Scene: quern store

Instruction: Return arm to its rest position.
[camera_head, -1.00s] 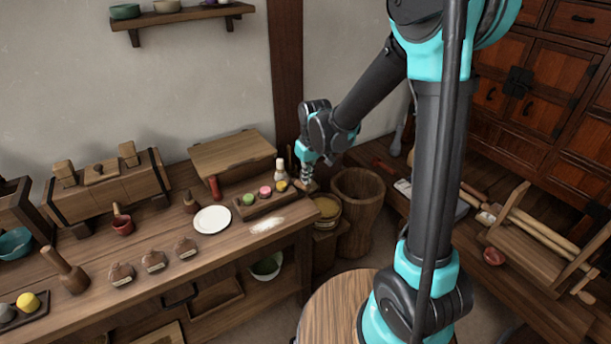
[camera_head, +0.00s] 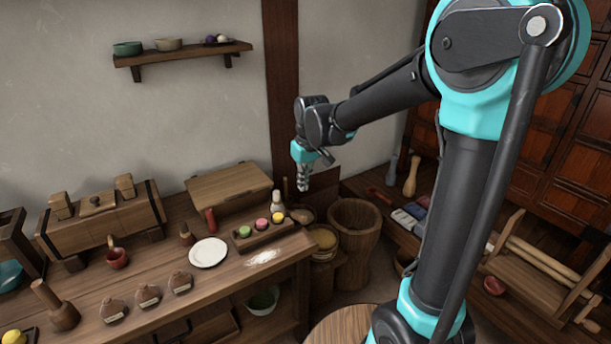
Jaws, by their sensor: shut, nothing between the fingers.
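My gripper (camera_head: 304,186) shows in the head view at the end of my teal and black arm. It points down and is shut with nothing in it. It hangs in front of the dark wooden post, above the right end of the workbench (camera_head: 190,310), and seems clear of it. Just left of it in the picture is a small wooden tray (camera_head: 266,235) with a green, a pink and a yellow ball.
A white plate (camera_head: 208,252), a pale bottle (camera_head: 277,201) and a lidded wooden box (camera_head: 228,187) stand on the bench. A large wooden mortar (camera_head: 355,240) stands on the floor to the right. A wall shelf (camera_head: 185,54) is at upper left. Dark cabinets fill the right.

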